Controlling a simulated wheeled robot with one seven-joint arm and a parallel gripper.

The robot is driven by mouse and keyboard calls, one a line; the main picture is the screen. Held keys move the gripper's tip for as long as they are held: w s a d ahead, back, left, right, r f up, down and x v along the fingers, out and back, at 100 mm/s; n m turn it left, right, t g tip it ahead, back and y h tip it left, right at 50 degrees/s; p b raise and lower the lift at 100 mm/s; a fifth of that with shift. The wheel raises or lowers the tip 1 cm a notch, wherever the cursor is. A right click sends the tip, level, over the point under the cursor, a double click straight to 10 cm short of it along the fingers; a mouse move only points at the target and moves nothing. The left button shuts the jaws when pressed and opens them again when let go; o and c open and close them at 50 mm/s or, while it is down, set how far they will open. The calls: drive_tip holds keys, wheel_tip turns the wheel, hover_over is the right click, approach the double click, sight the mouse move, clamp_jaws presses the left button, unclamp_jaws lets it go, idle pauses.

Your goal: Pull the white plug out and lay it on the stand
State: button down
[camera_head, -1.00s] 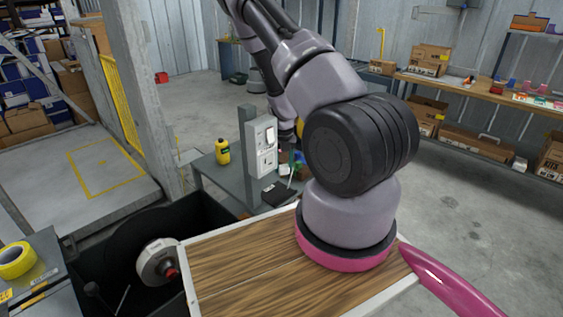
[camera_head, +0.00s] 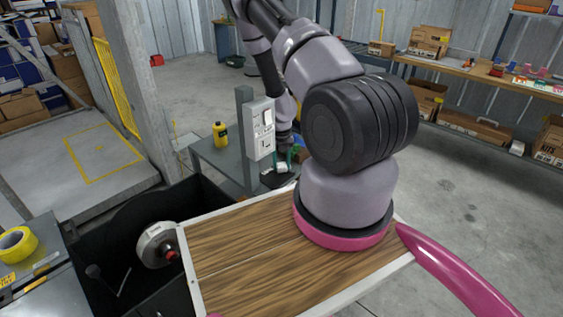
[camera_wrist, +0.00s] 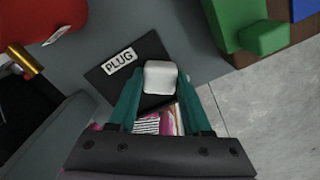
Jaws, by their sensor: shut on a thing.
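The white plug (camera_wrist: 160,76) is between the teal fingers of my gripper (camera_wrist: 160,88) in the wrist view. My gripper is shut on it. The plug overlaps the black stand (camera_wrist: 97,82), which bears a "PLUG" label. In the head view the white plug (camera_head: 281,168) shows small at the black stand (camera_head: 268,180), low between the fingertips. I cannot tell whether it touches the stand. The panel with sockets (camera_head: 261,128) stands upright on a grey post beside my gripper (camera_head: 284,160).
The stand lies on a grey table (camera_head: 228,165) with a yellow bottle (camera_head: 220,134) at its far left. Green and blue items (camera_wrist: 265,38) and a red object (camera_wrist: 40,18) lie near the stand in the wrist view. A yellow tape roll (camera_head: 15,245) is at far left.

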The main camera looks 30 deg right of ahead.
drive_tip(key=shift+c, duration=1.3)
unclamp_jaws()
wheel_tip(320, 180, up, 11)
drive_tip(key=shift+f, duration=0.15)
